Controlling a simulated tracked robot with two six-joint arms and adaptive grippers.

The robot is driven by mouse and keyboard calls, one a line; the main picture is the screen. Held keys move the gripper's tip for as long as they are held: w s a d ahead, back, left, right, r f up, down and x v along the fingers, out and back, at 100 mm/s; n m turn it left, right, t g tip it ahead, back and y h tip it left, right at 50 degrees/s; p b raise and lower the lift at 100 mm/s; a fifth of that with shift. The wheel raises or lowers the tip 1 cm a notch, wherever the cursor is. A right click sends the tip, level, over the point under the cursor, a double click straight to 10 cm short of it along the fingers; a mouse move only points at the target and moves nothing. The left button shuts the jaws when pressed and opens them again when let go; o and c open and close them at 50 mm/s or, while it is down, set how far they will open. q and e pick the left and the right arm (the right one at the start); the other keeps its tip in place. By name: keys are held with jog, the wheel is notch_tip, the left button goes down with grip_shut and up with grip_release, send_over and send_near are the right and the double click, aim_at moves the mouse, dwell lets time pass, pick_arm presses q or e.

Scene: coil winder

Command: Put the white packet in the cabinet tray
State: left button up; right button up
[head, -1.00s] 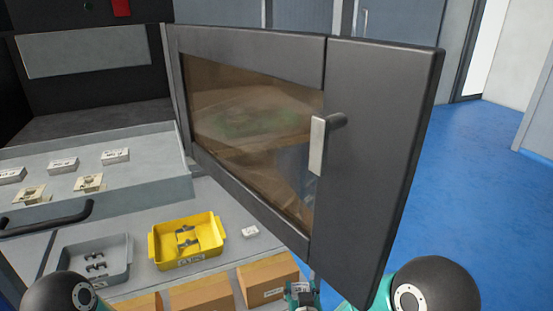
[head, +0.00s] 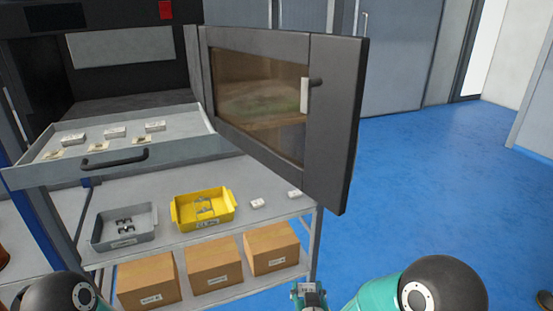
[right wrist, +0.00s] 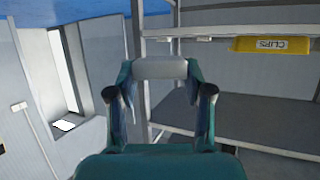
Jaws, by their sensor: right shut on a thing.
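My right gripper (head: 308,292) is at the bottom edge of the head view, shut on a white packet (head: 307,287). In the right wrist view the packet (right wrist: 160,68) is held between the two fingertips. The cabinet tray (head: 185,148) is pulled out of the dark cabinet at the left, well away from the gripper. It holds several white packets (head: 115,132) and small beige parts (head: 98,147). Two more white packets lie on the shelf below, a near one (head: 257,203) and one by the edge (head: 294,194). My left gripper is out of view.
The glazed cabinet door (head: 338,120) stands open to the right of the tray. The shelf (head: 165,228) below carries a grey bin (head: 100,236) and a yellow bin (head: 178,218). Cardboard boxes (head: 213,262) stand lower down. Blue floor at the right is clear.

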jog(key=s+d+r+p, duration=0.1)
jog(key=d+r+p, duration=0.3)
jog(key=r+p, duration=0.4)
jog(key=s+d+r+p, duration=0.2)
jog(key=d+r+p, duration=0.2)
jog(key=r+p, duration=0.5)
jog(key=s+d+r+p, duration=0.2)
jog(key=d+r+p, duration=0.2)
jog(key=r+p, duration=0.5)
jog(key=shift+s+r, duration=0.15)
jog(key=shift+r, duration=1.35)
